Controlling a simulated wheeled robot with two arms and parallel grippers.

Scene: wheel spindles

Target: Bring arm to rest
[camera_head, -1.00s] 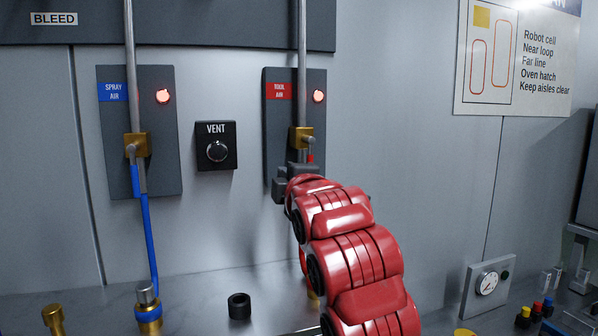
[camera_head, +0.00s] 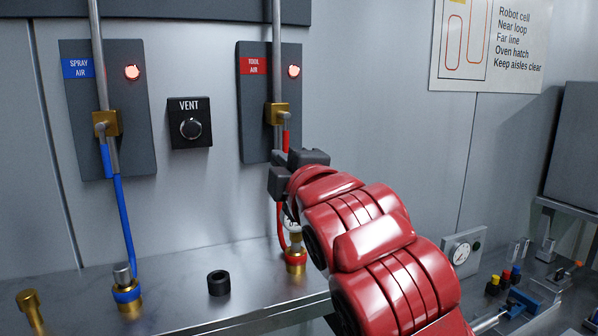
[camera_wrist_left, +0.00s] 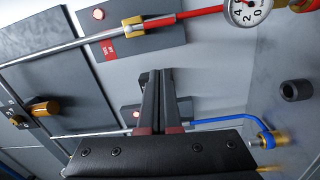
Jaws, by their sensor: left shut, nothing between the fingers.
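My left gripper (camera_head: 283,175) is at the end of my red arm, in front of the lower part of the TOOL AIR panel (camera_head: 256,136). In the left wrist view its two dark fingers (camera_wrist_left: 158,100) are together with nothing between them. A red hose (camera_head: 281,218) runs down from the panel's brass fitting (camera_head: 278,114) to a brass coupling (camera_head: 295,262) on the bench. The gripper hides part of the hose in the head view. In the wrist view the hose (camera_wrist_left: 185,15) is apart from the fingers. My right gripper is out of view.
The SPRAY AIR panel (camera_head: 118,150) with its blue hose (camera_head: 123,220) stands left of the VENT knob (camera_head: 190,128). A black ring (camera_head: 218,283) sits on the bench (camera_head: 180,285). A gauge box (camera_head: 463,250) and small parts are at the right.

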